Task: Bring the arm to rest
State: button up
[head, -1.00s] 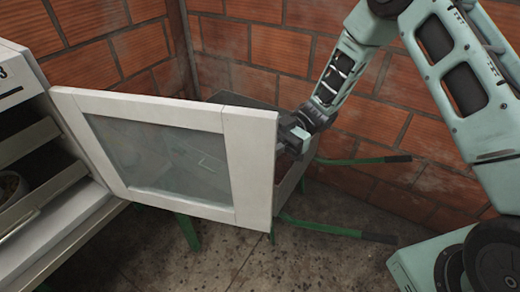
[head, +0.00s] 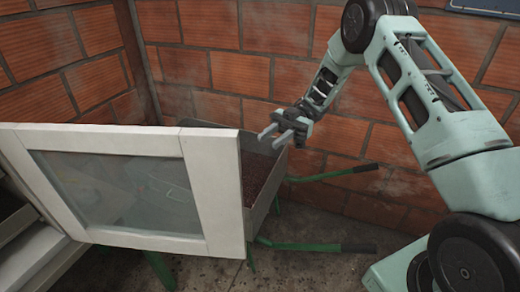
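My gripper (head: 268,138) is in the middle of the head view, at the end of my pale green arm. Its two grey fingers point left and stand apart, with nothing seen between them. It is in front of the brick wall and appears above the wheelbarrow's tray (head: 262,206). It is just right of the top right corner of a white-framed glass door (head: 212,182), with a gap between them in the picture.
The door stands open from a white cabinet (head: 30,262) at the left. The wheelbarrow behind it holds dark reddish contents, and its green handles (head: 310,246) reach right. Brick walls (head: 240,50) close off the back. Bare floor (head: 300,272) shows at the bottom.

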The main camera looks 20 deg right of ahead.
jog(key=shift+w+d, duration=0.2)
jog(key=shift+d, duration=0.25)
jog(key=shift+a, duration=0.1)
